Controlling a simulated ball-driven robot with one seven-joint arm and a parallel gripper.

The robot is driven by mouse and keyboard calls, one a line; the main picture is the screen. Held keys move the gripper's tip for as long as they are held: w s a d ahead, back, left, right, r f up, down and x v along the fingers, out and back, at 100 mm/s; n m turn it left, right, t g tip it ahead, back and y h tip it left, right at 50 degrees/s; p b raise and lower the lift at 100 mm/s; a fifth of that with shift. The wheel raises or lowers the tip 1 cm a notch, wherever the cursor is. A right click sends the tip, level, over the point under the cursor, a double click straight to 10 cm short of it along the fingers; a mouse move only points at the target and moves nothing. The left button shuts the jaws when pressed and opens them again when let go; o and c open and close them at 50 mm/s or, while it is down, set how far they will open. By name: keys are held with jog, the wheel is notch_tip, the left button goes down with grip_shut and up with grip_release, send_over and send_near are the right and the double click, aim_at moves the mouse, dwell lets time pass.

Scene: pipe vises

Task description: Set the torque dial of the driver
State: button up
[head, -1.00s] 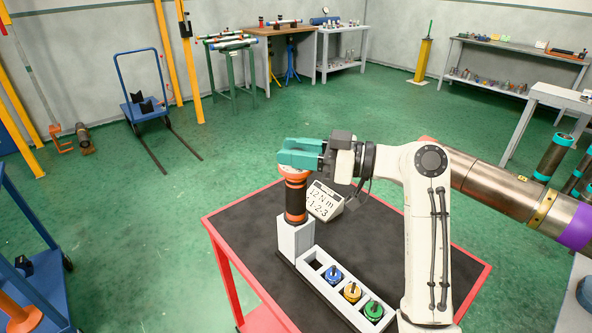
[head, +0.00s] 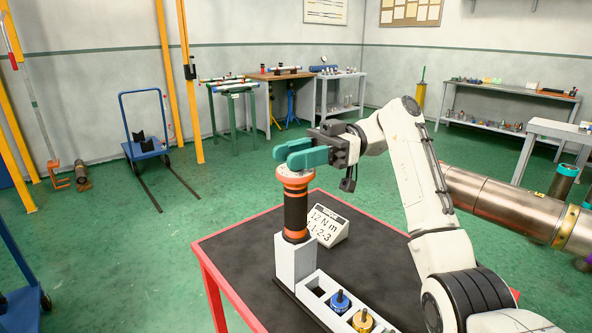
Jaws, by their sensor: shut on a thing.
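The driver (head: 296,209) stands upright in a light grey holder (head: 294,259) on a dark-topped cart, with a black grip and orange bands. Its orange top end (head: 296,180) is just under my gripper. My gripper (head: 298,156) has teal fingers, lying level across the top of the driver and shut on it; the fingers partly hide the topmost part, and no dial marks can be read.
The cart has a red rim (head: 243,231). A white tray holds a blue-topped piece (head: 339,300) and a yellow-topped piece (head: 362,320), beside an empty slot (head: 318,291). A large pipe (head: 498,200) lies to the right. Open green floor is left of the cart.

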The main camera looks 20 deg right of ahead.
jog(key=shift+f+n+g+h+b, duration=0.15)
jog(key=shift+n+g+h+b, duration=0.35)
jog(key=shift+n+g+b, duration=0.9)
jog(key=shift+m+b, duration=0.4)
jog(key=shift+b, duration=0.05)
dwell(0.4)
jog(key=o, duration=0.8)
jog(key=shift+o, duration=0.7)
